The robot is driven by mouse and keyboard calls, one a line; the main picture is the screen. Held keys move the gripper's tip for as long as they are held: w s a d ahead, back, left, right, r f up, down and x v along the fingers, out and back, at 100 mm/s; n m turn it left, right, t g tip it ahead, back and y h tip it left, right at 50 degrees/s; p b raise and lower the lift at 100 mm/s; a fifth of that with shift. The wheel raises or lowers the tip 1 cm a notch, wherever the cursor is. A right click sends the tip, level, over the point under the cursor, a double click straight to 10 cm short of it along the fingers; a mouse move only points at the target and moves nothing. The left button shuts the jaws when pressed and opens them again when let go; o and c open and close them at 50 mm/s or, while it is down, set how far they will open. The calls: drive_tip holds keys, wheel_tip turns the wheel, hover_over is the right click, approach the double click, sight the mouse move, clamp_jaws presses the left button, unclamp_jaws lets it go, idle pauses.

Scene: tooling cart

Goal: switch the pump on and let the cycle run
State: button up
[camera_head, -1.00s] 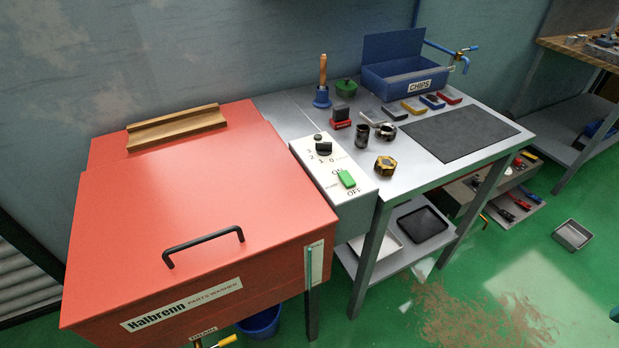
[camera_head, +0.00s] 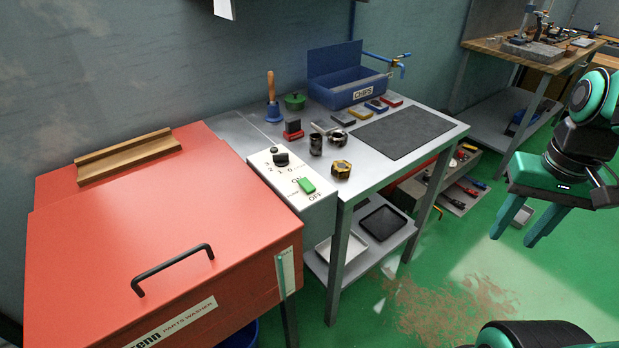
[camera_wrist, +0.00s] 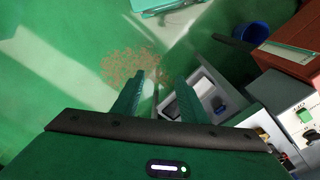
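The red Halbrenn parts washer (camera_head: 110,235) stands at the left with its lid down and a black handle on top. A pale control box (camera_head: 316,212) is at its right side. On it are a green pump switch (camera_head: 306,185) between the ON and OFF marks and a black dial (camera_head: 281,159) with numbers. I cannot tell which way the switch is set. In the wrist view the switch (camera_wrist: 305,116) shows at the right edge. My gripper (camera_head: 520,228) is open and empty, pointing down over the floor, well right of the box; its fingers also show in the wrist view (camera_wrist: 157,88).
A grey bench (camera_head: 235,137) right of the washer carries a blue chips bin (camera_head: 345,91), a bell, a dark mat (camera_head: 405,132) and small parts. Trays lie on its lower shelf. A blue bucket (camera_wrist: 251,32) stands by the washer. Floor between bench and gripper is open.

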drive_tip(key=w+a+r+n+t, duration=0.15)
drive_tip(key=w+a+n, duration=0.25)
drive_tip(key=w+a, duration=0.5)
drive_tip(key=n+t+y, duration=0.2)
drive_tip(key=n+y, duration=0.1)
drive_tip(key=n, duration=0.4)
approach(307, 183)
drive_tip(key=shift+g, duration=0.25)
drive_tip(key=x, duration=0.7)
drive_tip(key=shift+w+a+f, duration=0.15)
drive_tip(key=shift+w+f, duration=0.1)
clamp_jaws()
